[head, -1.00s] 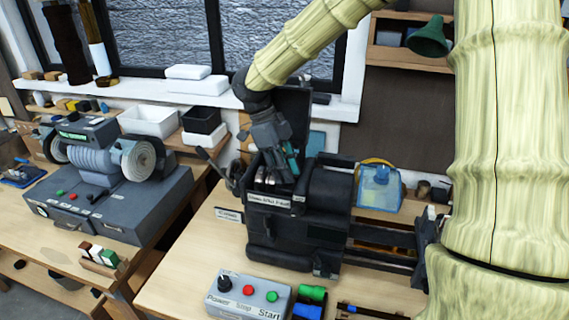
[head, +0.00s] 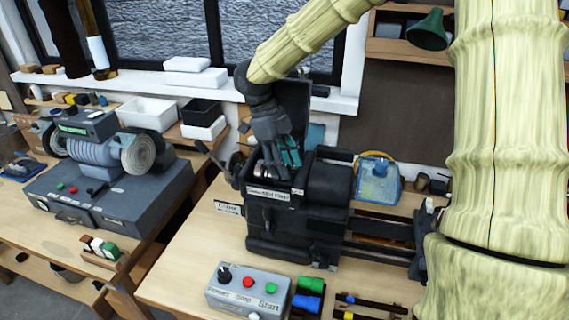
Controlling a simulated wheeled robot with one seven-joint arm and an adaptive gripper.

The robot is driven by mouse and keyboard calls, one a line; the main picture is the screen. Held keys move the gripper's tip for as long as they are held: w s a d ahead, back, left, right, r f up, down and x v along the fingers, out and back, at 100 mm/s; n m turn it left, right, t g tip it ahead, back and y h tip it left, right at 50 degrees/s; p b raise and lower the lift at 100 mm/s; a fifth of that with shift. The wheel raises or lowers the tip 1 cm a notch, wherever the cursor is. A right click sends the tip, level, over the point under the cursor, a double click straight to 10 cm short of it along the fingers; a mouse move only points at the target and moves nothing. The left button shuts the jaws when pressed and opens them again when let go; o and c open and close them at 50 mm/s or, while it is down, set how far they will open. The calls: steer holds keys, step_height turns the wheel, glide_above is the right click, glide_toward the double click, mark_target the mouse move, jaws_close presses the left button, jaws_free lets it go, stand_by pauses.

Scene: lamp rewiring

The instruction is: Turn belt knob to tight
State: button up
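My gripper (head: 287,160) reaches down into the open top of the dark lathe-like machine's headstock (head: 268,205). Its teal finger parts show just above the opening, beside some metal pulley-like parts (head: 263,172). The fingertips are partly hidden by the headstock's wall, so I cannot tell whether they are open or shut or touching anything. The belt knob cannot be made out inside the housing. A raised dark cover (head: 294,100) stands behind the gripper. A small label plate (head: 228,208) sticks out at the machine's left side.
A grey control box (head: 248,290) with a black knob and red and green buttons stands in front of the machine. A grinder (head: 95,150) sits on the left bench. A clear-blue container (head: 377,180) stands behind the machine's bed. Bare bench top (head: 180,265) lies front left.

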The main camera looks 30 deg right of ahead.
steer(key=shift+r, duration=0.1)
steer(key=v, duration=1.2)
stand_by(0.4)
